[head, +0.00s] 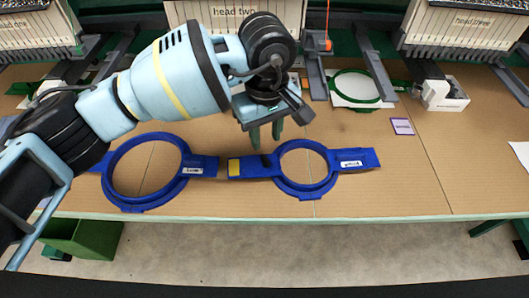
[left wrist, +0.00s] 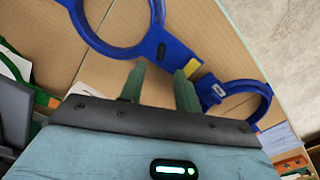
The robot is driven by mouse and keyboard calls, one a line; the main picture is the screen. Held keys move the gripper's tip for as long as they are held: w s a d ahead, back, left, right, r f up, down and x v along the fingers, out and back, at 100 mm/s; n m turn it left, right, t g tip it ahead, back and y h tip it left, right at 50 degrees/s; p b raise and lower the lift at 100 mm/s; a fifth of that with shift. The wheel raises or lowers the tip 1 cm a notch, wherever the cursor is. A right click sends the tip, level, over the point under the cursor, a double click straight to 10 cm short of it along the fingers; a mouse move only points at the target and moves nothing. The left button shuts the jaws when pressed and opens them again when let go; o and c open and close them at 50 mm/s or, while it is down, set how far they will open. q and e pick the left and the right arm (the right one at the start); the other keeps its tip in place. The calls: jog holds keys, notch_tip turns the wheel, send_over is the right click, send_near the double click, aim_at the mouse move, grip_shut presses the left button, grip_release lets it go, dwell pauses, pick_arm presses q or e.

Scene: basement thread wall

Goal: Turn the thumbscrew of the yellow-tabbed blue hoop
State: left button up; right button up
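The yellow-tabbed blue hoop (head: 332,178) lies flat on the brown table, its yellow tab (head: 234,167) on the left arm. Its small dark thumbscrew (head: 266,160) is on the ring's left side, near the tab. My left gripper (head: 265,134) hangs pointing down just behind the thumbscrew, apart from it. Its two green fingers are open with nothing between them. In the left wrist view the fingers (left wrist: 160,88) also stand apart, with the hoop (left wrist: 152,50) and its yellow tab (left wrist: 192,67) beyond them. My right gripper is out of view.
A larger blue hoop (head: 113,184) lies close to the left, its right arm near the yellow tab. A green hoop (head: 376,82) on white cloth, a purple card (head: 402,126) and a white box (head: 446,96) are behind to the right. The table's front edge (head: 300,219) is close.

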aim_at(265, 158)
pick_arm(q)
jog(key=shift+f, duration=3.5)
grip_shut()
